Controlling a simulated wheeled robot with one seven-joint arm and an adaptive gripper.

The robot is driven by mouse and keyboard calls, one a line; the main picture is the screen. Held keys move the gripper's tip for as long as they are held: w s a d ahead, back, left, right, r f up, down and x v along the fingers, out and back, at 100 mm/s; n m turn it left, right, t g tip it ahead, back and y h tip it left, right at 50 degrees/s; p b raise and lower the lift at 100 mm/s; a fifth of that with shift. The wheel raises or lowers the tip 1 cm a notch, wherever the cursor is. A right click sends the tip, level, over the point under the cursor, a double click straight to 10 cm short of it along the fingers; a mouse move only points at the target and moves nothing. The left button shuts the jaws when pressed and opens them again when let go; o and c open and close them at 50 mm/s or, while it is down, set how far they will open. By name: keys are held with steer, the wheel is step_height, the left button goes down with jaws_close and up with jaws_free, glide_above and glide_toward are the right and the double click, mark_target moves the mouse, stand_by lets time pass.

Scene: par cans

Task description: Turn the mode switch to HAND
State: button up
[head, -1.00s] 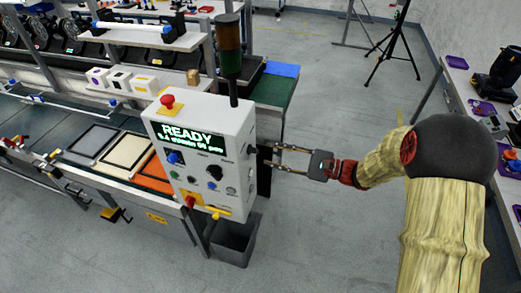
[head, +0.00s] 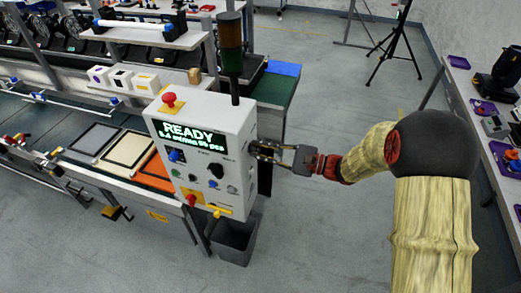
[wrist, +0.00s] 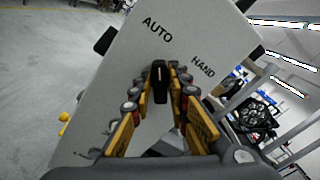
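The control box (head: 233,130) with a green READY display stands at the end of the conveyor. In the wrist view its light side panel (wrist: 110,85) carries the labels AUTO (wrist: 157,30) and HAND (wrist: 203,67). The black mode switch (wrist: 158,82) has its long handle pointing toward AUTO; HAND lies to its right. My gripper (wrist: 158,76) is open, with its yellow-padded fingers on both sides of the switch. I cannot tell whether they touch it. In the head view my gripper (head: 256,149) is at the box's right side, where the switch is hidden.
A red mushroom button (head: 169,98) sits on top of the box, beside a signal tower (head: 230,45). A grey bin (head: 236,240) stands below. A side table (head: 485,110) is at the far right. The floor between is clear.

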jaws_close()
steer(key=shift+m+p, duration=0.4)
steer(key=shift+p, duration=0.15)
steer(key=shift+r+m+p, duration=0.2)
steer(key=shift+m+p, duration=0.8)
steer(key=shift+p, duration=0.15)
steer(key=m+p, duration=0.4)
steer(key=shift+w+m+p, duration=0.1)
steer(key=shift+m+p, duration=0.2)
steer(key=shift+p, duration=0.05)
steer(key=m+p, duration=0.4)
steer(key=m, duration=0.1)
steer(key=shift+w+p, duration=0.1)
steer(key=shift+p, duration=0.3)
steer(key=shift+d+f+m+p, duration=0.1)
steer(key=shift+f+m+p, duration=0.05)
steer(key=shift+m+p, duration=1.3)
steer(key=shift+m, duration=0.45)
steer(key=shift+o, duration=2.3)
jaws_free()
